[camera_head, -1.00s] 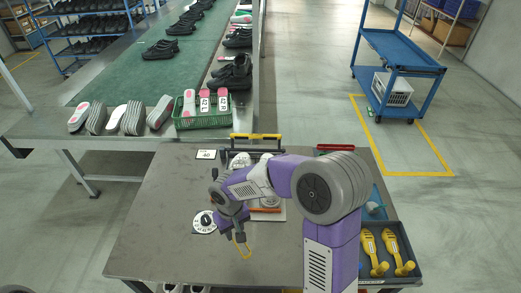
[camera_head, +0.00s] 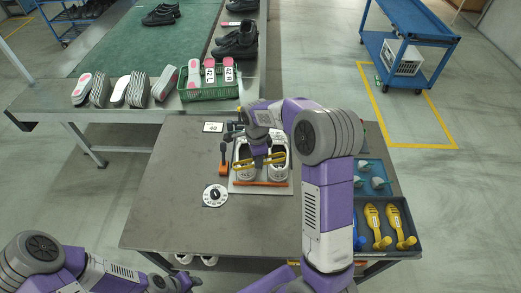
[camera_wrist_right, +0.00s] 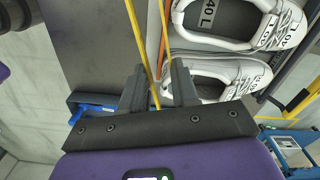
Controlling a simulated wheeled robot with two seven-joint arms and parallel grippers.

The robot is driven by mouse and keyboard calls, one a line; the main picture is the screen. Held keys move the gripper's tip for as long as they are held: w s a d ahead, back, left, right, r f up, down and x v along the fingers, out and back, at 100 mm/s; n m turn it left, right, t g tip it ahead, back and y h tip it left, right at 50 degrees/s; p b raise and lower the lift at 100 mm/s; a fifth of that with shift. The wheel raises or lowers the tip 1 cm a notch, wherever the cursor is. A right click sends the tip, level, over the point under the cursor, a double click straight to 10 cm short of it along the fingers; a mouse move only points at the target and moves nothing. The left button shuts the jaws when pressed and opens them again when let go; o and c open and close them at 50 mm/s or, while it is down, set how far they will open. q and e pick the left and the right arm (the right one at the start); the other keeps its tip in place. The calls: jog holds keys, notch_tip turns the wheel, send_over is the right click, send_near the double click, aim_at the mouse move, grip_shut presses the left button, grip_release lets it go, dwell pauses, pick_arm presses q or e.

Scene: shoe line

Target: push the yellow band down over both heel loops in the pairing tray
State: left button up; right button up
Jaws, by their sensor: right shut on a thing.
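The pairing tray (camera_head: 236,187) stands on the grey table, with two white shoes (camera_head: 277,172) side by side in it. In the right wrist view a white shoe (camera_wrist_right: 215,72) and another marked "40 L" lie to the right of the fingers. My right gripper (camera_head: 260,158) is over the tray, shut on the yellow band (camera_wrist_right: 157,60), whose strands run up between the fingers (camera_wrist_right: 158,90). The band (camera_head: 243,164) also shows above the shoes in the head view. The arm partly hides the heel area, so contact with the loops cannot be told.
An orange clamp (camera_head: 224,165) stands left of the tray, and a round dial card (camera_head: 215,195) lies nearby. The table's left front is clear.

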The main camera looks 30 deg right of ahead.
jog(key=shift+w+d+f+m+b, duration=0.2)
jog(key=shift+d+f+m+b, duration=0.1)
jog(key=shift+f+m+b, duration=0.4)
jog(key=shift+w+d+f+m+b, duration=0.15)
jog(key=shift+d+f+m+b, duration=0.3)
jog(key=shift+f, duration=0.45)
jog(key=shift+w+d+f+m+b, duration=0.2)
jog(key=shift+f+m+b, duration=0.45)
jog(key=shift+f, duration=0.15)
jog(key=shift+f+b, duration=0.3)
jog(key=shift+f, duration=0.25)
jog(key=o, duration=1.1)
jog(key=shift+r, duration=0.1)
notch_tip(320, 180, up, 9)
jog(key=p, duration=0.7)
